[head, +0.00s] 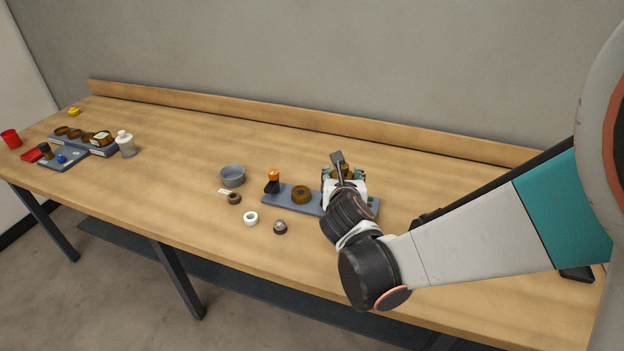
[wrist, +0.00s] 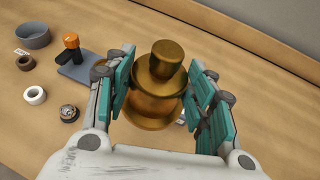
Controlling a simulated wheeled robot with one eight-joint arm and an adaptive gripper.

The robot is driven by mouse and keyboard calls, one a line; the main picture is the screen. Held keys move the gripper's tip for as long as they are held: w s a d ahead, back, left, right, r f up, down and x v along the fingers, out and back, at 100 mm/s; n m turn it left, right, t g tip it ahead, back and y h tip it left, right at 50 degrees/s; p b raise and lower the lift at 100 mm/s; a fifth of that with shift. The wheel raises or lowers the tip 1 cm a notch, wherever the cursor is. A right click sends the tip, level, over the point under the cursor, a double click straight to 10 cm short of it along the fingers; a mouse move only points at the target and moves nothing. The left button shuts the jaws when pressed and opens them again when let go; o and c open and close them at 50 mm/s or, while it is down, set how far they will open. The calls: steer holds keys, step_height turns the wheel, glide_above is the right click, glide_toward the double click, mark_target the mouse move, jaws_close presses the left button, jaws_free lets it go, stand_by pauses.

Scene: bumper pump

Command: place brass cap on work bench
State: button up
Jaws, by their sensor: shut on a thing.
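The brass cap (wrist: 167,60) is a stepped, gold-brown piece with a narrow knob on top, seen in the wrist view between the teal finger pads. My gripper (wrist: 160,92) is shut on it. A wider brass disc shows beneath it; I cannot tell whether that is part of the cap or a separate piece below. In the head view my gripper (head: 343,180) is over the right part of a blue-grey tray (head: 277,197), and the cap is mostly hidden by the fingers. The wooden work bench (head: 185,175) runs across the view.
On the tray stand a brass ring (head: 301,194) and an orange-topped black piece (head: 273,180). Left of it are a grey bowl (head: 232,177), a brown ring (head: 234,198), a white ring (head: 251,218) and a dark round part (head: 280,227). The bench's middle left is clear.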

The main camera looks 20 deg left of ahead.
steer(key=s+a+r+n+y, duration=0.1)
steer(key=s+a+r+y, duration=0.1)
steer(key=a, duration=0.5)
steer(key=f+b, duration=0.7)
steer(key=f, duration=0.3)
steer(key=f+b, duration=0.6)
steer(key=f, duration=0.4)
steer(key=shift+s+a+b, duration=0.1)
steer(key=shift+a+b, duration=0.1)
steer(key=shift+b, duration=0.15)
steer(key=o, duration=1.3)
steer(key=shift+f, duration=0.1)
